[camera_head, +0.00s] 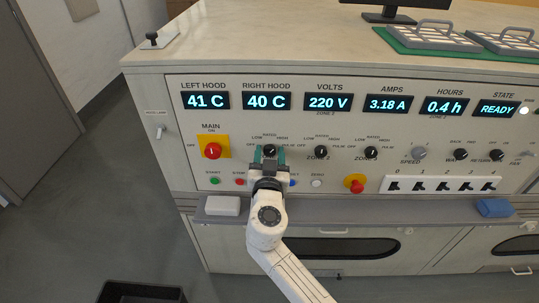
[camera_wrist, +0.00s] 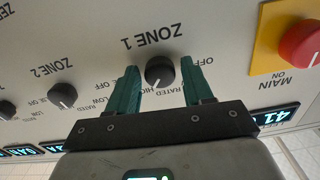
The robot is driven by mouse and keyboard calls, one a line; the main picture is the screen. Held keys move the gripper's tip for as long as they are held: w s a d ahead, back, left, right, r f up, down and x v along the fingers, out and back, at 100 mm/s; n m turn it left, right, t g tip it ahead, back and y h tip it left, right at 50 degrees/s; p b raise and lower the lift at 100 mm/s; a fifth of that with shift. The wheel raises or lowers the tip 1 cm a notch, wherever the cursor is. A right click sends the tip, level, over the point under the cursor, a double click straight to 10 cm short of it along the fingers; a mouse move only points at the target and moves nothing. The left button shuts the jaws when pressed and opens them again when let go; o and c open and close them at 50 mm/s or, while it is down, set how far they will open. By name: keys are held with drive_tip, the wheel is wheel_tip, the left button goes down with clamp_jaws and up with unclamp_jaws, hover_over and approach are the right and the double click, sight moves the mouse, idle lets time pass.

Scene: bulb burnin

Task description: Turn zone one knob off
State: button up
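The zone one knob (camera_wrist: 160,71) is a round black knob on the pale panel, below its upside-down ZONE 1 label in the wrist view. In the head view the knob (camera_head: 270,150) shows between my fingertips, and its own label is hidden by my gripper. My gripper (camera_wrist: 161,82) has its two teal fingers on either side of the knob, with a visible gap to each side. It is open and not touching the knob, as far as I can see. It also shows in the head view (camera_head: 269,157). I cannot read the knob's pointer surely.
The red main switch (camera_head: 212,151) on its yellow plate is left of my gripper. The zone 2 knob (camera_head: 321,152) is to the right. Start (camera_head: 215,181) and stop (camera_head: 240,182) buttons sit below. A grey ledge (camera_head: 340,210) runs under the panel.

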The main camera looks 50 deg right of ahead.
drive_tip(key=c, duration=0.8)
